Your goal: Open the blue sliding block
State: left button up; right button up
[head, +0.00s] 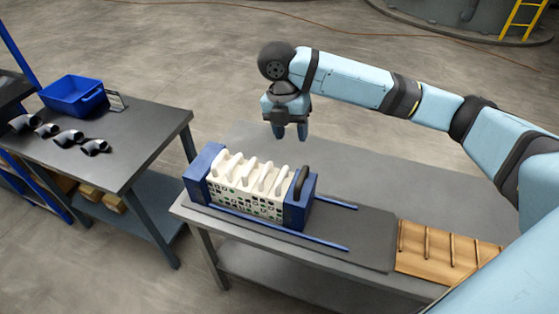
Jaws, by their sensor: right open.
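The filter press stands on the near table. Its blue sliding block (299,199) has a black handle (303,184) on top and sits at the right end of a stack of white plates (250,184). The block rests against the stack, on two blue rails (325,243) that run on to the right. A fixed blue end block (201,174) is at the left end. My right gripper (291,133) points down, open and empty, above and behind the press, apart from the handle. My left gripper is out of view.
A wooden slotted rack (440,250) lies at the right of the press table (350,168). The rails right of the block are clear. Another table (140,135) at the left holds a blue bin (72,98) and several dark pipe elbows (68,137).

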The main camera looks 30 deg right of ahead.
aim_at(302, 175)
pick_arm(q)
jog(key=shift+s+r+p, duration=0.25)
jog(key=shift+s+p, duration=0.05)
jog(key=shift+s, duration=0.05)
pick_arm(e)
jog(key=f, duration=0.4)
jog(key=s+d+f, duration=0.1)
jog(key=f, duration=0.3)
jog(key=s+d+f, duration=0.1)
jog(key=f, duration=0.4)
jog(key=shift+s+f, duration=0.1)
jog(key=shift+s, duration=0.15)
jog(key=shift+c, duration=0.4)
grip_shut()
jog(key=shift+s+d+p, duration=0.2)
jog(key=shift+p, duration=0.1)
jog(key=s+d+p, duration=0.5)
jog(key=s+d, duration=0.1)
jog(key=s, duration=0.1)
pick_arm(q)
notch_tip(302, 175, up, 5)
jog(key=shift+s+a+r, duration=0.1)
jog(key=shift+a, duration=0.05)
pick_arm(e)
jog(key=shift+o, duration=0.4)
grip_release()
